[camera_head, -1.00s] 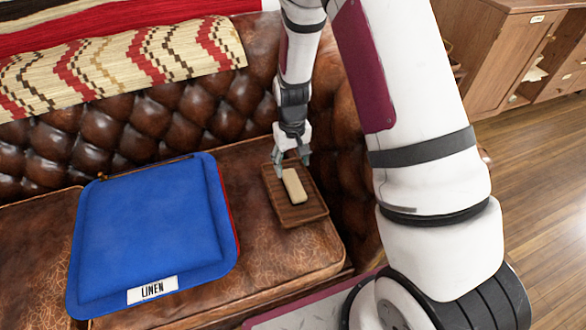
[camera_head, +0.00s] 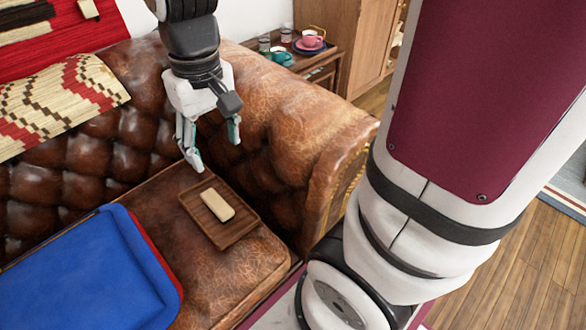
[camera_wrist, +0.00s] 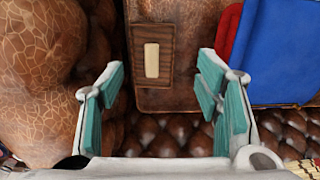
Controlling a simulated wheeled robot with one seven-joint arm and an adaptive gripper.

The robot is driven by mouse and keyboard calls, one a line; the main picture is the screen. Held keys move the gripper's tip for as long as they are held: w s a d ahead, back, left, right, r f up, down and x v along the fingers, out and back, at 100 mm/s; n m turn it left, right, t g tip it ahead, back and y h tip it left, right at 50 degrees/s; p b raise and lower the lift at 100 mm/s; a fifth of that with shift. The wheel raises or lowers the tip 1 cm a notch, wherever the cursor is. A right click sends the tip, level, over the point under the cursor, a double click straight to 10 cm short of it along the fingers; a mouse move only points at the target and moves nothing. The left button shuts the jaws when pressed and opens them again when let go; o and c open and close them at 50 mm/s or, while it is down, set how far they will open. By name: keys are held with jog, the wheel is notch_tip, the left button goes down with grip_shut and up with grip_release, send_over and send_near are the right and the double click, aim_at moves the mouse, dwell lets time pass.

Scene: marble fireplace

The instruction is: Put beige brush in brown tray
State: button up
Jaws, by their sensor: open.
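The beige brush (camera_head: 217,205) lies in the brown tray (camera_head: 233,235), which rests on the leather sofa seat beside the armrest. In the wrist view the brush (camera_wrist: 152,60) lies lengthwise inside the tray (camera_wrist: 165,32), beyond my fingers. My gripper (camera_head: 215,150) is open and empty, raised above and behind the tray, near the sofa's back. Its teal-padded fingers (camera_wrist: 162,90) are spread wide in the wrist view, apart from the brush.
A blue cushion (camera_head: 85,270) lies on the seat left of the tray. The sofa armrest (camera_head: 300,140) rises to the right. A side table (camera_head: 318,62) with a pink cup (camera_head: 311,40) and a teal cup (camera_head: 281,56) stands behind it. A patterned woven cloth (camera_head: 70,95) covers the sofa back.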

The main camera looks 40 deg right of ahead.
jog(key=s+r, duration=0.3)
jog(key=s, duration=0.7)
jog(key=s+r, duration=0.3)
jog(key=s, duration=0.7)
jog(key=shift+d+h, duration=0.3)
jog(key=shift+d, duration=0.15)
jog(key=shift+r, duration=0.1)
notch_tip(320, 180, up, 24)
jog(key=t+p, duration=0.3)
jog(key=p, duration=1.9)
jog(key=shift+t, duration=0.4)
